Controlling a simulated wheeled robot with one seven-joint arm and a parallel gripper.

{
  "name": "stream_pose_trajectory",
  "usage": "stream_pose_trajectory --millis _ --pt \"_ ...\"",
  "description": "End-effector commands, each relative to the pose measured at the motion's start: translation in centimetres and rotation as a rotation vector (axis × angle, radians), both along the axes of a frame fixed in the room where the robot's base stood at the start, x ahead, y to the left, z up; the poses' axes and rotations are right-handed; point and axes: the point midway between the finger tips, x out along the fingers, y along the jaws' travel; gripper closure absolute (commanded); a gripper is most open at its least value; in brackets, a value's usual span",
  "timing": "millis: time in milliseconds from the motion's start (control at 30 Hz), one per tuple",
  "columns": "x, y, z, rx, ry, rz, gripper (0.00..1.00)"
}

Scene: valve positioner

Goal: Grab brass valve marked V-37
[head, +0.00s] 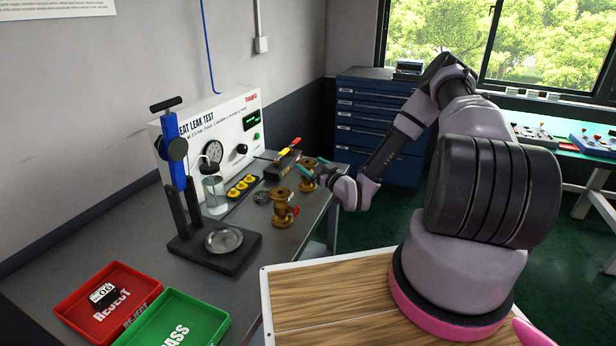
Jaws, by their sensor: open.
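The farther brass valve (308,164) is partly hidden by my gripper. No V-37 marking is readable on either valve at this size.
A leak-test panel (229,110) and a blue clamp stand (173,140) with a round plate are on the bench (185,275). A block with red and yellow parts (284,160) sits left of my gripper. Red (75,320) and green (165,330) trays lie in front.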

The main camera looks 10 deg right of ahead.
Motion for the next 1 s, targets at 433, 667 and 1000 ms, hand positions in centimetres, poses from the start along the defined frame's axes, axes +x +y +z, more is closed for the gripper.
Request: stream_pose_trajectory --millis 433,667,1000 --pt "4.8 2.0 -0.3 -0.001 -0.001 0.001 0.00" --pt "5.4 2.1 -0.4 0.000 0.001 -0.001 0.00" --pt "5.4 2.1 -0.4 0.001 0.001 -0.001 0.96"
